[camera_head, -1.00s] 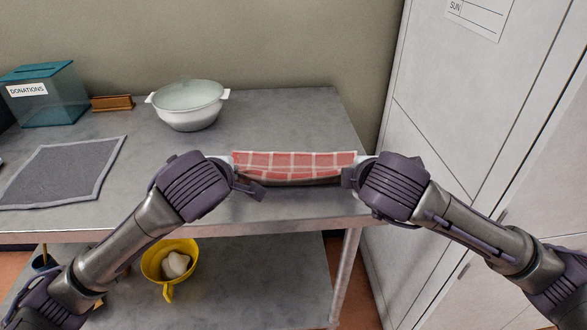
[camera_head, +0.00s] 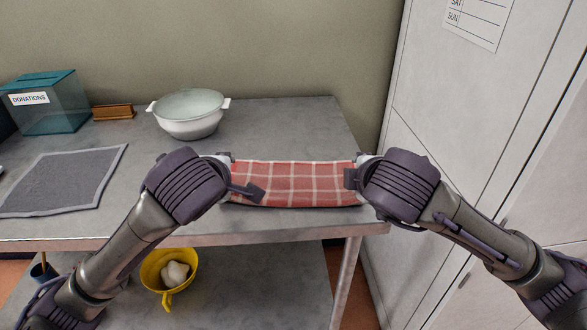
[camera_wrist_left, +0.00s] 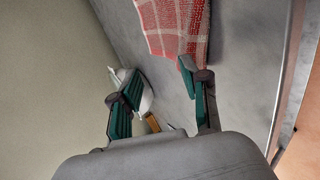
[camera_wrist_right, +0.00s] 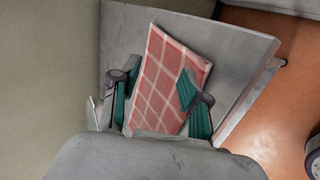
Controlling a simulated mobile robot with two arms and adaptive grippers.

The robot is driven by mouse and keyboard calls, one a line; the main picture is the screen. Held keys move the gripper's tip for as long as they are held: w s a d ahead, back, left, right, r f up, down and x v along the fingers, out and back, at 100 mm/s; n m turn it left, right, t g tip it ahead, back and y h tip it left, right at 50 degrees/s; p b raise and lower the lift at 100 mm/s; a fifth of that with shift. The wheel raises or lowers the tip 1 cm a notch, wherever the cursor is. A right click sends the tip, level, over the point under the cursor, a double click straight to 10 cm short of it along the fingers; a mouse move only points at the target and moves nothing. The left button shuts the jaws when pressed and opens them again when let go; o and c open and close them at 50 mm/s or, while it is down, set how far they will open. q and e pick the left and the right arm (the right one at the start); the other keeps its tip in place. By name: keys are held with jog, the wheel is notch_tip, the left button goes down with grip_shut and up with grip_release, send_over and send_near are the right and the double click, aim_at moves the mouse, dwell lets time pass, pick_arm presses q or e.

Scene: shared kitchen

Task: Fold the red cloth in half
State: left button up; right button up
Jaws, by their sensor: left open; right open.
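The red cloth (camera_head: 295,183), with a white check, lies as a wide strip on the grey table, near its front edge. It looks doubled over, but its layers are hard to make out. My left gripper (camera_head: 240,175) is open at the cloth's left end; in the left wrist view the cloth (camera_wrist_left: 172,25) lies beyond the fingers, close to one fingertip. My right gripper (camera_head: 355,168) is open at the right end. In the right wrist view the cloth (camera_wrist_right: 165,85) shows between and beyond its spread fingers. The grippers partly hide both ends of the cloth in the head view.
A white two-handled pot (camera_head: 190,115) stands behind on the table (camera_head: 290,120). A grey mat (camera_head: 62,180), a brown block (camera_head: 113,111) and a donations box (camera_head: 45,103) are at left. A yellow colander (camera_head: 170,275) sits on the lower shelf. A pale cabinet (camera_head: 480,130) stands close at right.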

pick_arm(q)
jog(key=s+r, duration=0.5)
jog(key=r, duration=0.1)
pick_arm(e)
jog(key=s+r, duration=0.5)
jog(key=r, duration=0.1)
jog(key=shift+r, duration=0.15)
pick_arm(q)
jog(key=shift+r, duration=0.1)
